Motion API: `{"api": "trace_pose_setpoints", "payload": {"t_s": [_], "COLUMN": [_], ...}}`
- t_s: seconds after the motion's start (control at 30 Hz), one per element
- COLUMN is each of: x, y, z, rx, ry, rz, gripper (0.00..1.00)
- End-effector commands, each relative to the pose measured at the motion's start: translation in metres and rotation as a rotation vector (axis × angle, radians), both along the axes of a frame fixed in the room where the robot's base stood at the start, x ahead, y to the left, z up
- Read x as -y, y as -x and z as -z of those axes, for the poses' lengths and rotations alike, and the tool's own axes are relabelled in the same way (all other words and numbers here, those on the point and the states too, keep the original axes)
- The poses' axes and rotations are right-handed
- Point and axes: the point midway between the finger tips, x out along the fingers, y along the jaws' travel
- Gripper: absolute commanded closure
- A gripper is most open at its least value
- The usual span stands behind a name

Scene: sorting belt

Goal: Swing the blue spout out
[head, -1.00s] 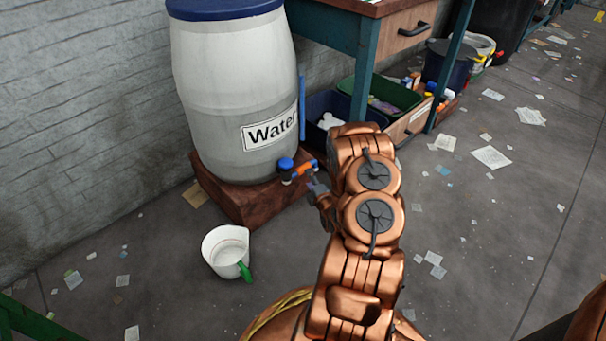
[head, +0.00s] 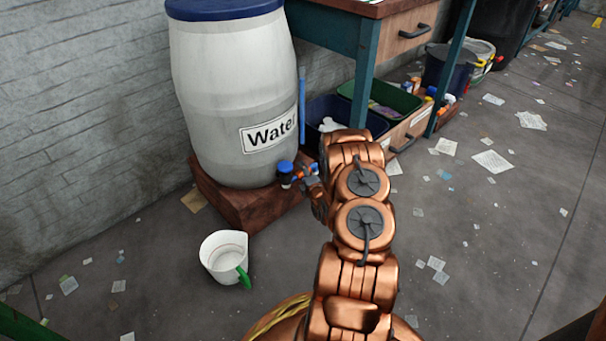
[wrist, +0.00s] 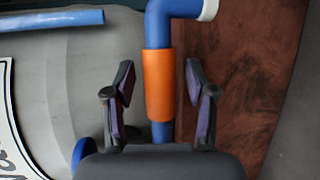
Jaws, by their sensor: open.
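The blue spout (wrist: 159,30) is a pipe with an orange sleeve (wrist: 158,84); it bends to the right in the wrist view and ends in a white rim. It comes from the low side of the white water barrel (head: 232,105). In the head view the blue tap knob (head: 285,167) shows, and my gripper partly hides the spout. My gripper (wrist: 160,82) is open, with one finger on each side of the orange sleeve and gaps between. In the head view my gripper (head: 308,180) is right beside the spout.
The barrel stands on a reddish-brown block (head: 250,207). A white jug (head: 222,266) with a green handle is on the floor in front. A blue bin (head: 345,112) and a teal-legged table (head: 363,75) are behind my arm. Paper scraps litter the floor at right.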

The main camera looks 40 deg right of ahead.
Motion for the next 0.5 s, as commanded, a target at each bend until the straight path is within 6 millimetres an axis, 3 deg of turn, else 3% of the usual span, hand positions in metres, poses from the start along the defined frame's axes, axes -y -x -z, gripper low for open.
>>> {"api": "trace_pose_setpoints", "payload": {"t_s": [0.07,0.5], "x": [0.0001,0.0001], "y": [0.0001,0.0003], "z": [-0.0001,0.0], "rx": [0.0,0.0], "ry": [0.0,0.0], "rz": [0.0,0.0], "gripper": [0.5,0.95]}}
